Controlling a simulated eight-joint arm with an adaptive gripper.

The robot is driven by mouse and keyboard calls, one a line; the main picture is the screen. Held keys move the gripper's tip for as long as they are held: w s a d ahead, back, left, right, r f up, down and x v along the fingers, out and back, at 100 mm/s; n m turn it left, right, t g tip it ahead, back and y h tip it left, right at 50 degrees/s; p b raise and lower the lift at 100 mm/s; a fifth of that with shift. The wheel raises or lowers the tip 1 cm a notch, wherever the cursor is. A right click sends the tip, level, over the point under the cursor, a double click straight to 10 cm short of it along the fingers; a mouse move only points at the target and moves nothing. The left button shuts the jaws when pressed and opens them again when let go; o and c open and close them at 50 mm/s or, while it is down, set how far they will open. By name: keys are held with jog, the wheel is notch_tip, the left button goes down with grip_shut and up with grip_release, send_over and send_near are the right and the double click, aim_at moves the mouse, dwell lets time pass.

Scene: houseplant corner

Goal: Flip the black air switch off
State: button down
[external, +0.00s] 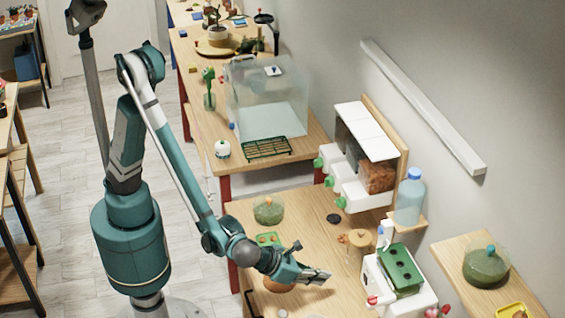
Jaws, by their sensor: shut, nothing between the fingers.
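I cannot make out the black air switch for certain in the external view. A white unit (414,303) with a green holed top (400,267) stands at the right edge of the wooden bench, and no black switch can be clearly told on it. A small flat black disc (334,218) lies on the bench. My gripper (325,277) is shut and empty. It points right over the front part of the bench, left of the white unit and apart from it in the picture. My wrist partly hides an orange-brown round thing (279,287).
A wooden stand (360,243) is behind my gripper. A green-tinted jar (268,210) stands on the bench (300,226). White bins (352,187) and a blue-capped bottle (409,198) line the wall. A clear tank (268,100) is farther back. A right-hand shelf (462,252) holds a jar.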

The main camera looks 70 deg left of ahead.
aim_at(367, 283)
jog(key=shift+s+d+f, duration=0.1)
jog(key=shift+d, duration=0.15)
dwell(0.3)
jog(key=b+x, duration=0.1)
jog(key=x, duration=0.9)
jog(key=shift+f, duration=0.1)
jog(key=w, duration=0.3)
jog(key=shift+r+b, duration=0.25)
jog(key=shift+b, duration=0.15)
jog(key=shift+w+r, duration=0.1)
jog(key=shift+w, duration=0.4)
